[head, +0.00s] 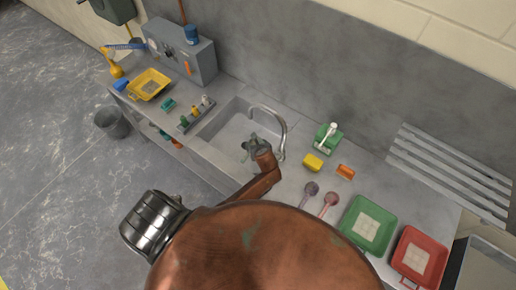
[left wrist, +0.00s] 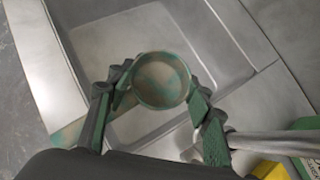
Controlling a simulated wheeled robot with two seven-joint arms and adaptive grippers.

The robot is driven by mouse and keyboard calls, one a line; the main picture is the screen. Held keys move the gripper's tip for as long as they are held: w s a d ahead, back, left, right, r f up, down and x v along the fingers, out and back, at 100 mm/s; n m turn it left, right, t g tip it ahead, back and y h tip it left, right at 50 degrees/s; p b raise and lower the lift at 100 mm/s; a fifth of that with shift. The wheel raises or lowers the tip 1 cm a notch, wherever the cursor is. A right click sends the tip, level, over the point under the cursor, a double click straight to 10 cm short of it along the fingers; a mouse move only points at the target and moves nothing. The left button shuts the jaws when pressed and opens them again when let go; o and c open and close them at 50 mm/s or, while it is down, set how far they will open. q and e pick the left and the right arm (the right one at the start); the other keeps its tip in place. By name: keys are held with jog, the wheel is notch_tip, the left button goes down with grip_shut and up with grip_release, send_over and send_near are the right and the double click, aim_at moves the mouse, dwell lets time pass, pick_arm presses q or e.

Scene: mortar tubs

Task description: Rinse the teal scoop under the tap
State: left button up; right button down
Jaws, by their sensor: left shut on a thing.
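The teal scoop (left wrist: 160,80) shows in the left wrist view as a round cup, mouth toward the camera, with brownish residue inside. My left gripper (head: 250,148) is shut on it, with one finger on each side of the cup, above the sink basin (left wrist: 112,128). A strip that looks like its handle extends to the lower left, partly behind a finger. In the head view the scoop is too small to make out clearly. The tap (head: 283,128) curves over the basin's right side, close to the gripper. Its metal spout (left wrist: 265,143) is right of the scoop in the wrist view. My right gripper is not in view.
Right of the sink lie a yellow sponge (head: 313,162), an orange block (head: 345,171), a green dispenser (head: 327,139), two scoops (head: 311,189) and green (head: 368,226) and red (head: 418,258) trays. On the left are a small rack (head: 196,114) and a yellow tray (head: 149,84).

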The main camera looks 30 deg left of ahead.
pick_arm(q)
jog(key=shift+w+a+f+b, duration=0.3)
jog(key=shift+w+a+b, duration=0.25)
jog(key=shift+a+b, duration=0.15)
jog(key=w+a+f+b, duration=0.1)
jog(key=w+a+b, duration=0.1)
jog(key=w+a, duration=0.2)
jog(key=shift+w+a, duration=0.2)
jog(key=shift+a, duration=0.6)
